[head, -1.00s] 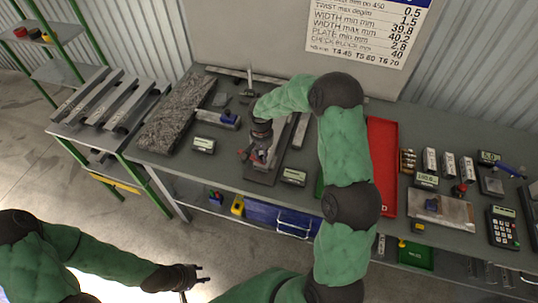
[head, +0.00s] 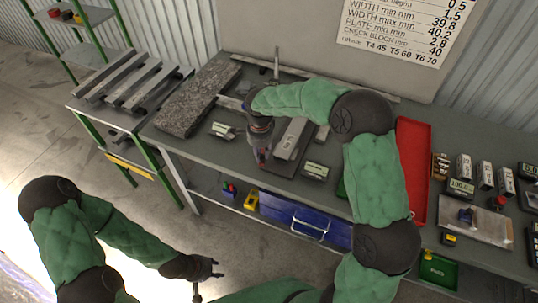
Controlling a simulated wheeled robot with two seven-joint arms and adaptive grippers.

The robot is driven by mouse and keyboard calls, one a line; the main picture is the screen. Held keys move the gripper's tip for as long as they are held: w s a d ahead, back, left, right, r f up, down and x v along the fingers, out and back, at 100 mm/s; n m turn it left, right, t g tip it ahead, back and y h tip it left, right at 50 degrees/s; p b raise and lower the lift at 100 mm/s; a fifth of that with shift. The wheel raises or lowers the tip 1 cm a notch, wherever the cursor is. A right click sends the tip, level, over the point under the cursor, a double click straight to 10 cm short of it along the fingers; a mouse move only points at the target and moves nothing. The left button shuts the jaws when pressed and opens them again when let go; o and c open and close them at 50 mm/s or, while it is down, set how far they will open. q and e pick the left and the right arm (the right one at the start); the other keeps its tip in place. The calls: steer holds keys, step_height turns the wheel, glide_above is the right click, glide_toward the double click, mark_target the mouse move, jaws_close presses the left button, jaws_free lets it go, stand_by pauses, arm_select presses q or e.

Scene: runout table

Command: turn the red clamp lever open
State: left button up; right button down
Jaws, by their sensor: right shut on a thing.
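My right gripper (head: 262,154) reaches down over the dark clamp fixture (head: 281,176) on the table. It is shut on the red clamp lever (head: 263,157), of which only a little red shows between the fingers. The rest of the lever and its pivot are hidden by the gripper and wrist. A pale metal bar (head: 291,139) lies on the fixture just right of the gripper. My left gripper (head: 217,268) is open and empty, in front of the table and away from the fixture.
A rough grey slab (head: 199,99) and a small display (head: 222,131) lie left of the fixture. Another display (head: 315,171) stands to its right. A red tray (head: 412,165) lies beyond my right arm.

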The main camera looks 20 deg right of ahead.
steer(key=shift+w+a+m+b, duration=0.2)
steer(key=shift+w+a+m, duration=0.15)
steer(key=shift+a+m, duration=0.4)
steer(key=shift+w+a+m+b, duration=0.25)
steer(key=shift+w+a+m, duration=0.15)
steer(key=shift+m, duration=0.5)
steer(key=shift+w+a+m+b, duration=0.2)
steer(key=shift+w+a+m, duration=0.1)
steer(key=shift+a+m, duration=0.45)
steer(key=shift+d, duration=0.1)
steer(key=c, duration=1.1)
jaws_free()
steer(key=shift+o, duration=0.2)
step_height(320, 180, up, 12)
steer(key=shift+f, duration=0.1)
